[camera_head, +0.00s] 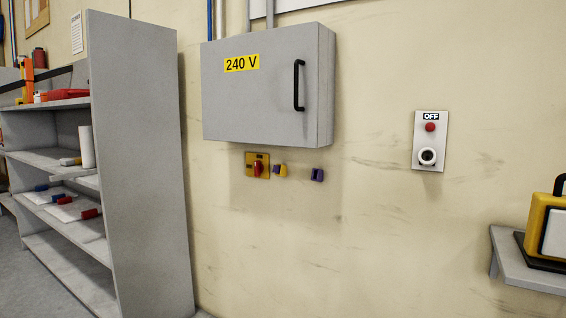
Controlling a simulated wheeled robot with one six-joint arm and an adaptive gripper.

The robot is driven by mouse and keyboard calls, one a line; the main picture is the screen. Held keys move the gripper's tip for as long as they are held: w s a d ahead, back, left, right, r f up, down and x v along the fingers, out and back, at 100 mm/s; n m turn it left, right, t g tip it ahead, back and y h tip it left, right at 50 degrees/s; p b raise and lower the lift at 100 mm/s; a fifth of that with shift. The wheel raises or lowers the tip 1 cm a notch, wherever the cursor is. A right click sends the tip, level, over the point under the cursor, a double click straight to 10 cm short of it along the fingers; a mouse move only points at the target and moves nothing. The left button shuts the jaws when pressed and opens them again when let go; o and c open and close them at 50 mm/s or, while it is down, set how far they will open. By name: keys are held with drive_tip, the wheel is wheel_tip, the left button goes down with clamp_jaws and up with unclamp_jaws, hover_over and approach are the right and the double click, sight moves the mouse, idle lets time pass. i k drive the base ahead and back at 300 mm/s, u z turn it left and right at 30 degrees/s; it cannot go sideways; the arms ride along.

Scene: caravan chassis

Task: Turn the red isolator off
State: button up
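The red isolator (258,168) is a small red rotary handle on a yellow plate, mounted on the wall just below the grey 240 V box (262,90). The handle looks roughly upright; the markings on its plate are too small to read. My gripper is not in view.
A yellow part (280,170) and a purple part (317,175) sit on the wall right of the isolator. An OFF panel (421,160) with a red button is further right. A grey shelf unit (145,170) stands left; a small ledge (520,268) juts out at right.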

sight(258, 167)
drive_tip(key=z, duration=0.15)
drive_tip(key=i, duration=1.55)
drive_tip(key=u, duration=0.2)
